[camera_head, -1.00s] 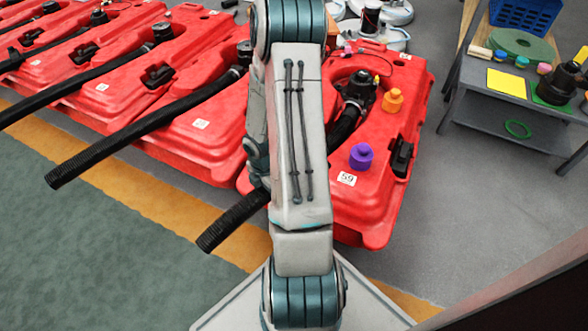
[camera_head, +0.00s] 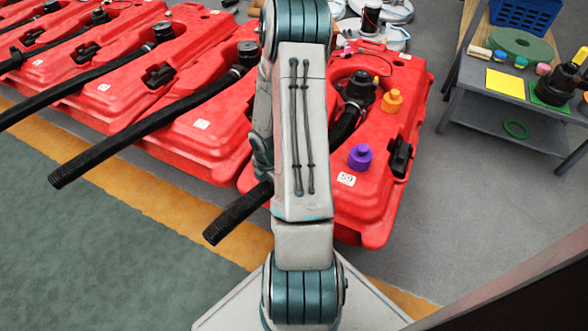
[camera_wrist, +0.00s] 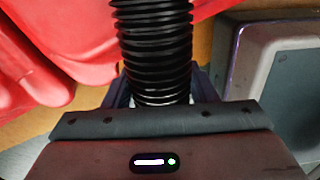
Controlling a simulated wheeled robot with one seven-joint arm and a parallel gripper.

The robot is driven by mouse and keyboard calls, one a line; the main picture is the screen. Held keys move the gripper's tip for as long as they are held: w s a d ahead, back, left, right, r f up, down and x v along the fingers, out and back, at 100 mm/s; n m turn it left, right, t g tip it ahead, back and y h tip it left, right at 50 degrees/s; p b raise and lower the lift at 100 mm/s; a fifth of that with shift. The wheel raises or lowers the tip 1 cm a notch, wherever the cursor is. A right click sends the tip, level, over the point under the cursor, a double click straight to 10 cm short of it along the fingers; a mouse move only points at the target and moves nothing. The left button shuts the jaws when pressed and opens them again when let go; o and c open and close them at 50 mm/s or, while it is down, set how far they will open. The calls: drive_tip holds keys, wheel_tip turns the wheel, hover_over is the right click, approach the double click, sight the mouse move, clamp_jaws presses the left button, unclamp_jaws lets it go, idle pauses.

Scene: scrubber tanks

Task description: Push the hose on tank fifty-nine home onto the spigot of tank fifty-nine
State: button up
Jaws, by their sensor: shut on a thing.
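Tank fifty-nine (camera_head: 378,205) is the red tank with a "59" label. Its black spigot fitting (camera_head: 357,88) stands near the far end, with a short black curved piece of hose below it. The black ribbed hose (camera_head: 238,212) sticks out at the lower left of my arm, its free end over the floor. My arm hides its middle, so I cannot tell how far it sits on the spigot. In the wrist view my gripper (camera_wrist: 158,90) is shut around the hose (camera_wrist: 155,45), which runs up out of view. My gripper is hidden in the head view.
A purple cap (camera_head: 360,157), an orange cap (camera_head: 392,101) and a black latch (camera_head: 399,158) sit on the tank. More red tanks with hoses (camera_head: 150,122) stand to the left. A grey bench (camera_head: 500,120) with tools stands right. Grey floor between is clear.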

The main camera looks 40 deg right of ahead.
drive_tip(key=shift+w+d+p, duration=0.3)
drive_tip(key=shift+d+p, duration=0.05)
drive_tip(key=shift+d, duration=0.4)
drive_tip(key=shift+s+d+p, duration=0.1)
drive_tip(key=shift+d+p, duration=0.2)
drive_tip(key=shift+p, duration=0.2)
idle(0.4)
drive_tip(key=o, duration=1.1)
drive_tip(key=shift+o, duration=0.2)
drive_tip(key=shift+a, duration=0.1)
drive_tip(key=o, duration=0.5)
drive_tip(key=shift+a, duration=0.15)
drive_tip(key=shift+r, duration=0.1)
drive_tip(key=shift+r+p, duration=3.4)
drive_tip(key=shift+p, duration=0.25)
